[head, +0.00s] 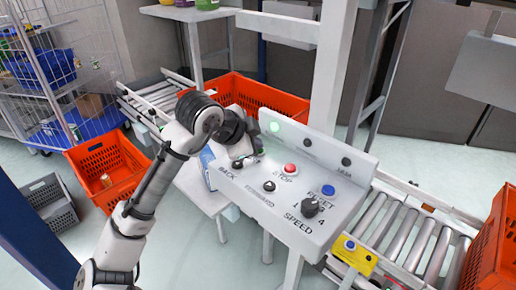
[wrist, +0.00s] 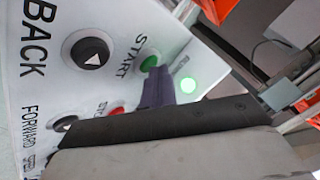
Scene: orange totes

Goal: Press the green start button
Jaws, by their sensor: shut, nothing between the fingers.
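The green start button (wrist: 149,63) sits on the white control panel (wrist: 120,22), beside the printed word START, in the wrist view. My gripper (wrist: 158,72) is shut and empty, its dark fingertips at the lower right edge of the green button. I cannot tell whether they touch it. In the head view my gripper (head: 254,148) is over the upper left part of the panel (head: 235,184) and hides most of the start button. A round green lamp (head: 274,127) glows on the panel's upright back; it also shows in the wrist view (wrist: 188,85).
A red stop button (head: 290,169), black back (head: 237,164) and forward (head: 269,186) buttons, a blue reset button (head: 328,190) and a speed knob (head: 310,207) share the panel. Orange totes (head: 108,170) and roller conveyors (head: 400,235) surround it.

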